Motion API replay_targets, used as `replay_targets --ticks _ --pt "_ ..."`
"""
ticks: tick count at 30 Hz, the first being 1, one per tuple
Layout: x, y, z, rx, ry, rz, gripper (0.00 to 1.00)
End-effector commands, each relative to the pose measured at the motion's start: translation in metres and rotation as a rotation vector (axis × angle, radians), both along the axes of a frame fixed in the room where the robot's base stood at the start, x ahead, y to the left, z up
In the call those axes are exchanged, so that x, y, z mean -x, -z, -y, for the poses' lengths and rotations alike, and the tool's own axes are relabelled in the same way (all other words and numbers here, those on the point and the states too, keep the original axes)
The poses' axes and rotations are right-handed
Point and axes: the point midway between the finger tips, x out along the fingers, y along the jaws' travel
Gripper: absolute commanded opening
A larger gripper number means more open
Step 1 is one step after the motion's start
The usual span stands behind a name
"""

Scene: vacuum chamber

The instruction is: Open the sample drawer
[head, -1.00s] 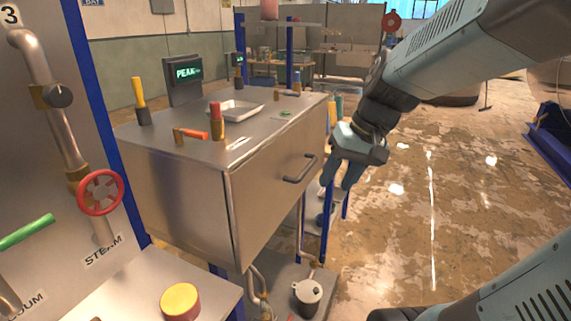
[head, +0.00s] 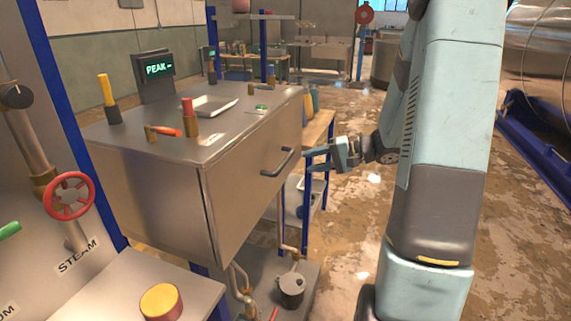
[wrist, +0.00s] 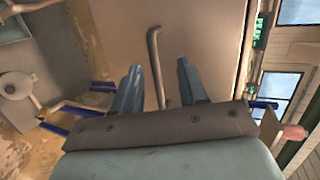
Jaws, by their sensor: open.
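The sample drawer is a metal box whose front panel (head: 240,185) faces right in the head view, flush and shut as far as I can see. Its dark bar handle (head: 277,163) sits high on that panel. My gripper (head: 310,160) is open and empty, just right of the handle, fingers pointing at the panel. In the wrist view the handle (wrist: 156,62) runs lengthwise between my two spread fingers (wrist: 158,80). I cannot tell whether its bar is within their reach in depth; a small gap shows in the head view.
A red valve wheel (head: 70,195) is on the left panel. A small pot (head: 292,289) stands below.

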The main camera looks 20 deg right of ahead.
Motion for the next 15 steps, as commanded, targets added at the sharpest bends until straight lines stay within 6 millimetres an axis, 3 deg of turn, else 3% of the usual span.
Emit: replay_targets --ticks 3,7,11,15 --pt "-0.015 0.016 0.023 -0.059 0.077 0.030 0.42" --pt "-0.026 0.026 0.039 -0.094 0.132 0.057 0.42" --pt "-0.030 0.031 0.045 -0.106 0.156 0.072 0.42" --pt "-0.037 0.033 0.038 -0.109 0.157 0.072 0.42"
